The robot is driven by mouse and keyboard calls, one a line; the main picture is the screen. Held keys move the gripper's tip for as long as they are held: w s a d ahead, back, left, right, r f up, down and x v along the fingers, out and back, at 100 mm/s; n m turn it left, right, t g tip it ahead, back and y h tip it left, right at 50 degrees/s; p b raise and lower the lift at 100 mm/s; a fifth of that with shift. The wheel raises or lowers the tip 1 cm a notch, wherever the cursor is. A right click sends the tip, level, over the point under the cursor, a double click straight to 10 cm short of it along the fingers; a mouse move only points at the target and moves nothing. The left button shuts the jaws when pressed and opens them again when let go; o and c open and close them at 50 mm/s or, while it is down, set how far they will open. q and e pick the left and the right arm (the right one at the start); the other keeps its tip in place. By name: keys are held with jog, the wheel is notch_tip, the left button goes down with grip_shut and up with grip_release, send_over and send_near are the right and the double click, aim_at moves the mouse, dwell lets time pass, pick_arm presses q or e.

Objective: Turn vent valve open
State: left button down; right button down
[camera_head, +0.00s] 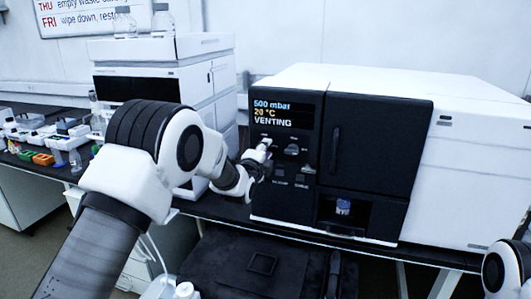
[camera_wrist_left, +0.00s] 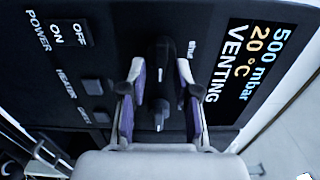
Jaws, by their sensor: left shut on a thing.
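The vent valve (camera_wrist_left: 161,62) is a dark knob on the black front panel, beside a small label in the left wrist view. My left gripper (camera_wrist_left: 160,103) is shut on it, with one pale, purple-lined finger on each side. In the head view my left gripper (camera_head: 263,158) is at the panel's left part and hides the valve. The display (camera_head: 272,112) reads 500 mbar, 20 °C, VENTING. My right gripper is out of view; only part of that arm shows at the lower right edge.
The white oven (camera_head: 470,140) has a dark door (camera_head: 378,135) right of the controls and a small bay with a blue-capped item (camera_head: 343,207). A power switch (camera_wrist_left: 68,33) and small buttons sit near the valve. A white instrument stack (camera_head: 190,75) stands behind my left arm.

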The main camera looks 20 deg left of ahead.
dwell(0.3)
pick_arm(q)
jog(key=c, duration=1.2)
grip_release()
jog(key=shift+w+a, duration=0.1)
jog(key=s, duration=1.2)
jog(key=shift+a, duration=0.2)
